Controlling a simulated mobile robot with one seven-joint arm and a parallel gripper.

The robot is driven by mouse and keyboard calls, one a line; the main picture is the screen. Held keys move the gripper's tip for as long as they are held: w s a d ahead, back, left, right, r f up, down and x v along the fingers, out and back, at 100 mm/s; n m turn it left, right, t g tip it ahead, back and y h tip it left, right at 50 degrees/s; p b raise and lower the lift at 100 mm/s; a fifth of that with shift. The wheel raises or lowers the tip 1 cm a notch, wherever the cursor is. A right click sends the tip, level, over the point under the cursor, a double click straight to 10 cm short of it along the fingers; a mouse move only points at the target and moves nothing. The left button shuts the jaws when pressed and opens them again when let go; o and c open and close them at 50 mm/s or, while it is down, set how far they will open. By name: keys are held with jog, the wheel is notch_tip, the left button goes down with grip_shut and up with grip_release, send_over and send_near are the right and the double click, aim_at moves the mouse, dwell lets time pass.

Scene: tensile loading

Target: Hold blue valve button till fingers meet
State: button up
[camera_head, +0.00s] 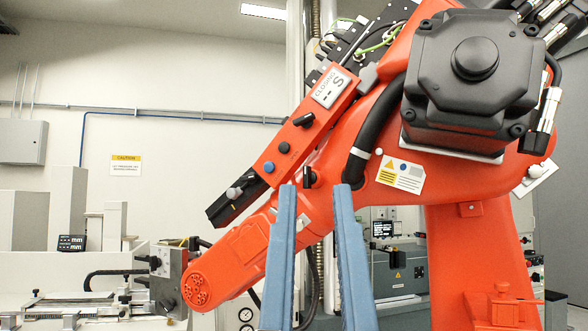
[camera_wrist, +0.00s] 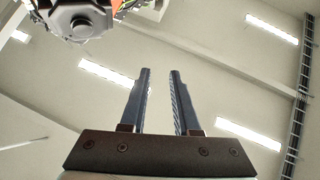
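The blue valve button (camera_head: 284,147) sits on a slanted orange panel (camera_head: 315,128) fixed along a large orange robot arm. A white label (camera_head: 330,88) at the panel's upper end reads "CLOSING" with dashes and an S. My gripper (camera_head: 315,187) points up with two blue fingers apart and nothing between them. In the head view its left fingertip appears just below the blue button; no contact shows. The wrist view also shows my gripper (camera_wrist: 160,71) open, with the button out of sight.
The orange robot arm (camera_head: 390,150) fills the middle and right, with a black motor housing (camera_head: 466,75) at upper right. A grey knob (camera_head: 233,193) sticks out near the panel's lower end. A bench with metal fixtures (camera_head: 90,300) stands at lower left.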

grip_shut()
dwell(1.1)
